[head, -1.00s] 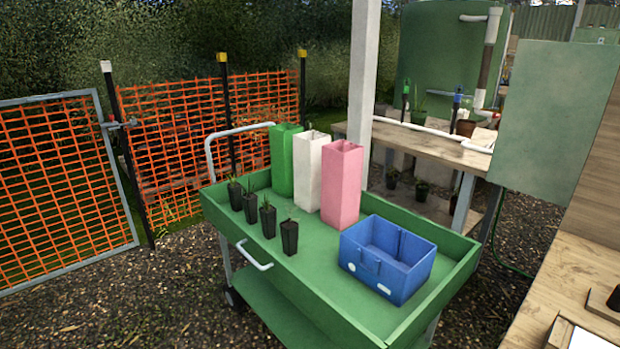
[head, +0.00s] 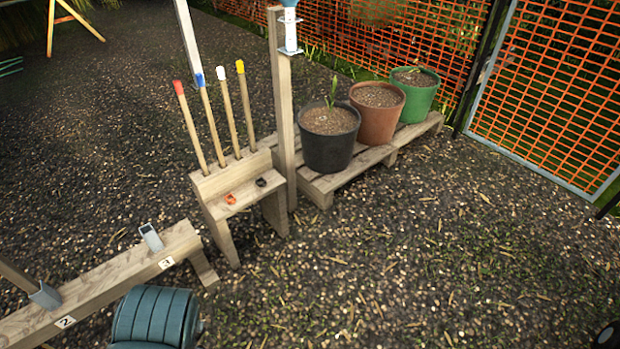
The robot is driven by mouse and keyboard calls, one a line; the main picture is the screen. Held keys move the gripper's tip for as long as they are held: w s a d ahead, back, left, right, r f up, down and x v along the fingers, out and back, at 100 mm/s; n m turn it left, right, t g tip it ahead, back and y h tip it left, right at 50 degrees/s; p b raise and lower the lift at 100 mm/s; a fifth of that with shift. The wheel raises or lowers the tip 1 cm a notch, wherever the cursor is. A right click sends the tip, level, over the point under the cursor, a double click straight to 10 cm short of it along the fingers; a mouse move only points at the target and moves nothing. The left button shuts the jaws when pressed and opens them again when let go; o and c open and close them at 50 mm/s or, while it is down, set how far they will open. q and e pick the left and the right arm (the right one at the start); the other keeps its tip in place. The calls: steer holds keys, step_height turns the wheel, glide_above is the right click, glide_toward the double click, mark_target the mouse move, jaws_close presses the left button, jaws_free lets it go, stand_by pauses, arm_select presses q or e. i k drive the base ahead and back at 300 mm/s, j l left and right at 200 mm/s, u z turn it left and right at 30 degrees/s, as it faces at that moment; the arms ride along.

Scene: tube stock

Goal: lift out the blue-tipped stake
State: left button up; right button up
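The blue-tipped stake (head: 209,113) stands in a wooden rack (head: 234,181), leaning slightly left. It is second from the left in a row of stakes. The red-tipped stake (head: 191,126) is to its left. The white-tipped stake (head: 228,112) and the yellow-tipped stake (head: 246,108) are to its right. The lower ends of the stakes are hidden in the rack. Neither of my grippers shows in the head view.
A wooden post (head: 283,110) stands right of the rack. Black (head: 328,150), brown (head: 377,118) and green (head: 414,100) pots sit on a pallet (head: 345,177). A low numbered beam (head: 110,283) and a dark teal ribbed object (head: 153,317) lie front left.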

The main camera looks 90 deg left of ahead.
mark_target(200, 79)
steer(key=u, duration=2.7)
